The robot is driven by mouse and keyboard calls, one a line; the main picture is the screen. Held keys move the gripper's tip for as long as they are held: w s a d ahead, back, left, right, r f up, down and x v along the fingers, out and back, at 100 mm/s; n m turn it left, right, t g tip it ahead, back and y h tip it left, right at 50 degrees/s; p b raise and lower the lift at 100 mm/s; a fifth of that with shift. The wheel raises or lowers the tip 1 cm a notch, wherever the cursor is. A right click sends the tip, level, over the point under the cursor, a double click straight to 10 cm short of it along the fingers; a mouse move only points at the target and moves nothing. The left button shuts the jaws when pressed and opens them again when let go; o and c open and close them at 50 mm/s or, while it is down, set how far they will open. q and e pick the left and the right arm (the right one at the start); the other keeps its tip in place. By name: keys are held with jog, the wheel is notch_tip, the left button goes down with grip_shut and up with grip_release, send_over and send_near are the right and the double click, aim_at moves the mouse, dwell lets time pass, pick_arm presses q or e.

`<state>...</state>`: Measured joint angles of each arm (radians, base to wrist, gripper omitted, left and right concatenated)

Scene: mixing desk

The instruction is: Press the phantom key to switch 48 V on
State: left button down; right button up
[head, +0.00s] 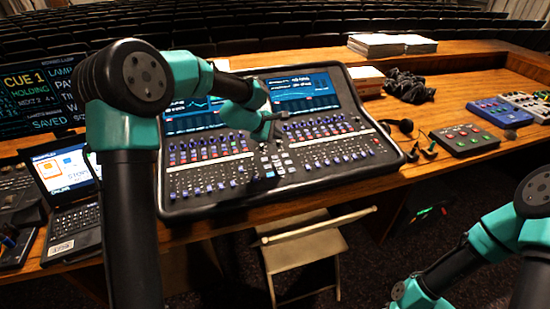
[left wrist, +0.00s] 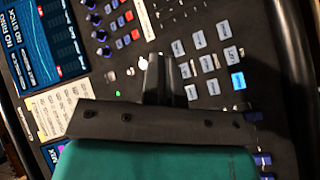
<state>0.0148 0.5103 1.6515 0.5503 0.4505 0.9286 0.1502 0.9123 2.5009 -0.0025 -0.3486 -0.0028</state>
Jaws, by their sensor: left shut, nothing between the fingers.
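The mixing desk (head: 178,208) is a black console with two screens, rows of knobs and small keys. My left gripper (head: 272,133) is over the middle of the desk, shut and empty. In the left wrist view, the gripper's shut fingers (left wrist: 163,62) point at the panel beside a block of pale keys (left wrist: 198,39). One key (left wrist: 238,80) is lit cyan. A small green light (left wrist: 117,93) glows left of the fingers. I cannot read which key is the phantom key. The fingers hide part of the panel, and I cannot tell whether they touch it. My right gripper is out of view.
A laptop (head: 75,218) stands left of the desk. Black cable (head: 408,86), a grey box with coloured buttons (head: 464,139) and blue pedals (head: 500,112) lie to the right. Paper stacks (head: 376,45) are behind. A folding chair (head: 304,250) stands in front.

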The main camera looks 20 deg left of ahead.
pick_arm(q)
jog(key=shift+w+a+f, duration=0.15)
jog(key=shift+w+f, duration=0.05)
jog(key=shift+f, duration=1.7)
jog(key=shift+w+a+f, duration=0.1)
jog(key=shift+w+f, duration=0.05)
jog(key=shift+f, duration=1.7)
jog(key=shift+f, duration=0.1)
jog(key=shift+f, duration=0.35)
jog(key=shift+f, duration=0.35)
jog(key=shift+r, duration=0.8)
jog(key=shift+r, duration=0.15)
jog(key=shift+s+d+r, duration=0.1)
jog(key=shift+s+r, duration=0.05)
jog(key=shift+r, duration=1)
jog(key=shift+s+d+r, duration=0.1)
jog(key=shift+r, duration=1.05)
